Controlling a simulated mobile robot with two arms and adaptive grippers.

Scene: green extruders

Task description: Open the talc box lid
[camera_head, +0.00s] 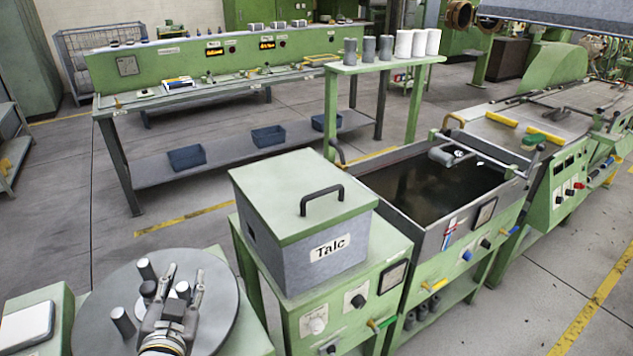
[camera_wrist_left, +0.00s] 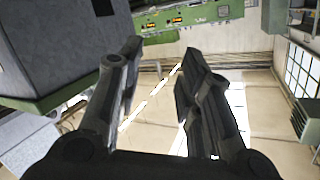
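The talc box (camera_head: 311,240) is a grey box labelled "Talc" with a flat green lid (camera_head: 300,192). The lid lies closed on the box and has a black arched handle (camera_head: 322,197) near its right side. The box stands on a green cabinet with knobs on its front. My left gripper (camera_head: 186,270) is open and empty, left of the box and in front of it, over the round grey disc. In the left wrist view its two fingers (camera_wrist_left: 158,65) are apart with nothing between them. The grey and green form (camera_wrist_left: 55,45) at upper left there looks like the box. My right gripper is not seen.
The round disc (camera_head: 95,300) holds several grey cylinders. A dark liquid-filled tank (camera_head: 425,195) adjoins the box cabinet on the right. A green stand (camera_head: 385,62) with grey and white cylinders is behind it. A long green control bench (camera_head: 215,75) stands at the back.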

